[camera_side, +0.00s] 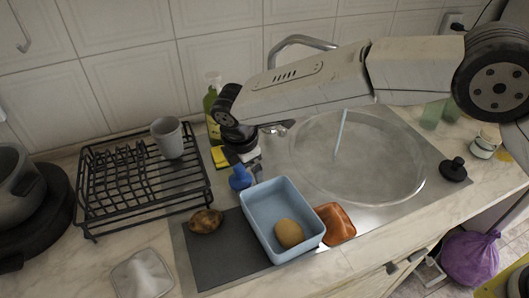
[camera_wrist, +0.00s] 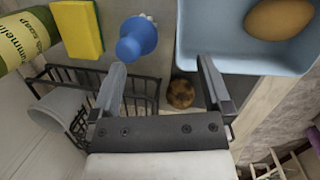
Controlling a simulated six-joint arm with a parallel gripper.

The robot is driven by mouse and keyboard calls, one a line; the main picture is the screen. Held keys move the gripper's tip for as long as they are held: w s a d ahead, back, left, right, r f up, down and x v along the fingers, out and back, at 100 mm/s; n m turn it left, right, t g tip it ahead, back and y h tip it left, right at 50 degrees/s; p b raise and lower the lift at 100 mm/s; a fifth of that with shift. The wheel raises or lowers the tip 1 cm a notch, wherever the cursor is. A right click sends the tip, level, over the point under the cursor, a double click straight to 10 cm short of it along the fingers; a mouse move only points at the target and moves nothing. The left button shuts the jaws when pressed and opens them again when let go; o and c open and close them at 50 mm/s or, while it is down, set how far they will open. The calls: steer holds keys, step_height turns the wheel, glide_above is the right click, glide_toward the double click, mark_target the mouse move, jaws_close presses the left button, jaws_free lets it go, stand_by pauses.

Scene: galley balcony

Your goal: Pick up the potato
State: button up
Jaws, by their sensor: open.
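A smooth tan, potato-like oval (camera_side: 289,233) lies in a light blue tub (camera_side: 257,200); it also shows in the wrist view (camera_wrist: 280,24), at the top right. A darker, mottled brown lump (camera_side: 206,221) lies on the dark grey mat left of the tub; in the wrist view this lump (camera_wrist: 181,93) appears between and beyond my fingers. I cannot tell for sure which of the two is the potato. My gripper (camera_wrist: 162,68) is open and empty. In the side view it is above the counter behind the tub, partly hidden by the wrist.
A black dish rack (camera_side: 140,190) with a grey cup (camera_side: 167,137) stands left. A blue brush (camera_side: 240,178), yellow sponge (camera_side: 220,157) and green soap bottle (camera_side: 212,110) are near my gripper. An orange-brown object (camera_side: 335,224) sits right of the tub, beside the round sink (camera_side: 385,165).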

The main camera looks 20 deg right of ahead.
mark_target(202, 218)
steer(key=s+a+f+n, duration=0.1)
steer(key=a+n, duration=0.1)
steer(key=a, duration=0.2)
steer(key=s+a+f+n, duration=0.1)
steer(key=s+a+n, duration=0.1)
steer(key=a, duration=0.3)
steer(key=s+a+f+n+t+h, duration=0.1)
steer(key=a+n, duration=0.1)
steer(key=a, duration=0.2)
steer(key=shift+s+a, duration=0.15)
steer(key=shift+s, duration=0.2)
steer(key=shift+w+f+n, duration=0.1)
steer(key=shift+f+n, duration=0.3)
steer(key=shift+f, duration=0.95)
steer(key=shift+f, duration=0.1)
steer(key=shift+x, duration=2.5)
steer(key=shift+a, duration=0.1)
steer(key=c, duration=1)
